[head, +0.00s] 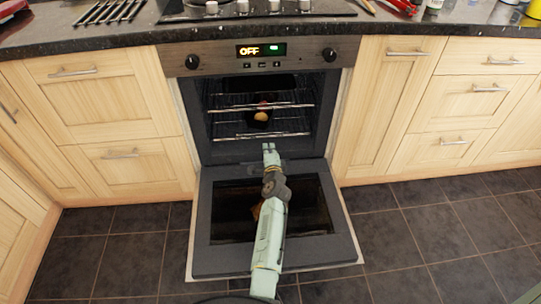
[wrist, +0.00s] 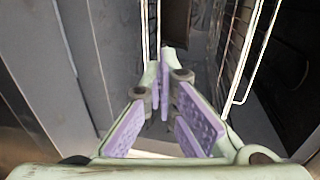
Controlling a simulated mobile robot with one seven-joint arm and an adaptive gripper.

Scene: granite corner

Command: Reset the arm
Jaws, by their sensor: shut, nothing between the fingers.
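My arm (head: 268,235) reaches out over the lowered oven door (head: 202,240). My gripper (head: 270,147) is at the mouth of the open oven (head: 207,125), in front of and below the lower rack. In the wrist view my gripper (wrist: 164,72) shows pale green fingers with purple pads, the tips close together and nothing between them. The pads spread apart toward the camera. The arm covers part of the door's dark glass.
Inside the oven, a small reddish and yellowish item (head: 262,114) sits at rack height, too small to name. Rack wires (wrist: 240,55) run close to the right of my gripper in the wrist view. Wooden cabinets (head: 118,105) flank the oven. Dark tiled floor (head: 420,225) is clear at right.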

